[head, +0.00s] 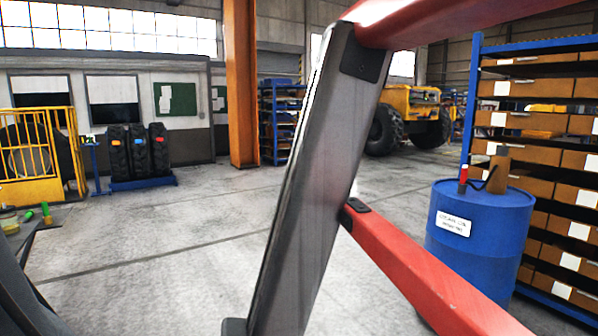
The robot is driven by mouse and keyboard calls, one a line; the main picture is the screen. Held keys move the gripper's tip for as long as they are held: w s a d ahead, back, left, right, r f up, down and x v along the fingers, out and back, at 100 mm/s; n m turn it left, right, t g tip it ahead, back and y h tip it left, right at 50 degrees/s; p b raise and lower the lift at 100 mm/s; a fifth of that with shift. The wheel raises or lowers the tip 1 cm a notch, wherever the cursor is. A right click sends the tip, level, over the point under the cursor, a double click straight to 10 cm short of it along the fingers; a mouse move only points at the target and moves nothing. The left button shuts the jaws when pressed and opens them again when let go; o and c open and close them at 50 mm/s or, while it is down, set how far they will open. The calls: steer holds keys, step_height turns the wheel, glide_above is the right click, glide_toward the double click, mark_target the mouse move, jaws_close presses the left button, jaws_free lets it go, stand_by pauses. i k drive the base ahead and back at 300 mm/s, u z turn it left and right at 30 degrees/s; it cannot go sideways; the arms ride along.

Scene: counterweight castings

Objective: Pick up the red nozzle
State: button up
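A small upright red piece (463,173) stands on top of the blue drum (480,235) at the right in the head view. It is the only small loose-looking red thing near a hose here and looks like the red nozzle, but it is too small to be sure. A dark hose or cable runs beside it to a brown cylinder (498,172) on the same drum top. My gripper is not in view, so its place relative to the red piece does not show.
A large dark grey bar (318,180) with red beams (420,270) crosses close in front and hides the middle. Shelves with brown boxes (545,120) stand behind the drum. An orange column (240,90) and yellow vehicle (410,110) stand farther back. Grey floor is open at centre left.

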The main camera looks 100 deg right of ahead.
mark_target(465, 172)
steer(key=z, duration=4.7)
